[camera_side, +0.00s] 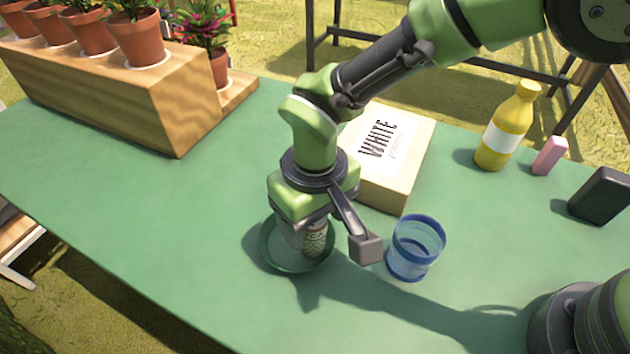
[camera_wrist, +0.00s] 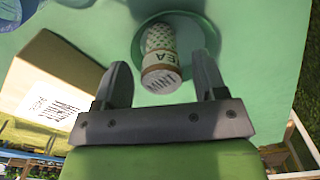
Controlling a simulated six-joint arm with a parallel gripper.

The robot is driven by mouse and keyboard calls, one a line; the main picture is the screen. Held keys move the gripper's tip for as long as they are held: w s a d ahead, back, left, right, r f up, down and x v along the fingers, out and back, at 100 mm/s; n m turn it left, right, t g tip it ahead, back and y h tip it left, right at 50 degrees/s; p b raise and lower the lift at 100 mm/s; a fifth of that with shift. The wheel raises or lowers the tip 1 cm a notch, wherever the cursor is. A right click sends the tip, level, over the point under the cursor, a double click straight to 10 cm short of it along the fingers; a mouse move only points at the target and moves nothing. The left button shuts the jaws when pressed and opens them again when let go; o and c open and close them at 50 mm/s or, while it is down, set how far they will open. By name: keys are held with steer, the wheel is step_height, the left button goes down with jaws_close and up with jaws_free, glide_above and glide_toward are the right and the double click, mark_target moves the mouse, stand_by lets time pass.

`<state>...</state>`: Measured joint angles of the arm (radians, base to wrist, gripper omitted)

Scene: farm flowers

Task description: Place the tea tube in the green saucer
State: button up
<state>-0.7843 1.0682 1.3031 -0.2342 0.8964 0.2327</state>
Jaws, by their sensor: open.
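The tea tube (camera_side: 315,241), pale and patterned with a tan band lettered "EA", appears to stand in the green saucer (camera_side: 268,258). My gripper (camera_side: 303,232) is just above the saucer and partly hides the tube in the side view. In the wrist view, the tube (camera_wrist: 160,56) lies between the two dark fingers of my gripper (camera_wrist: 163,78). The fingers are apart, with a gap visible on each side of the tube. The saucer (camera_wrist: 209,36) shows behind the tube. The tube's contact with the saucer is not clearly visible.
A cardboard box marked "WHITE" (camera_side: 398,165) is behind my gripper; a blue glass (camera_side: 415,248) is close on the right. A yellow bottle (camera_side: 507,128), pink block (camera_side: 549,155) and dark block (camera_side: 602,195) are farther right. A wooden planter (camera_side: 130,95) is back left. The table's left is clear.

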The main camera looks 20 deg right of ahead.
step_height(320, 180, up, 10)
stand_by(0.3)
steer(key=s+d+r+m+t+y, duration=0.2)
steer(key=d+r+m+t, duration=0.15)
steer(key=d+r, duration=1.1)
steer(key=s+d+m+t, duration=0.3)
steer(key=s+d+m, duration=0.1)
steer(key=s+d, duration=0.6)
steer(key=shift+s+d+r+t, duration=0.35)
steer(key=shift+s+d+r, duration=0.05)
steer(key=shift+s, duration=0.45)
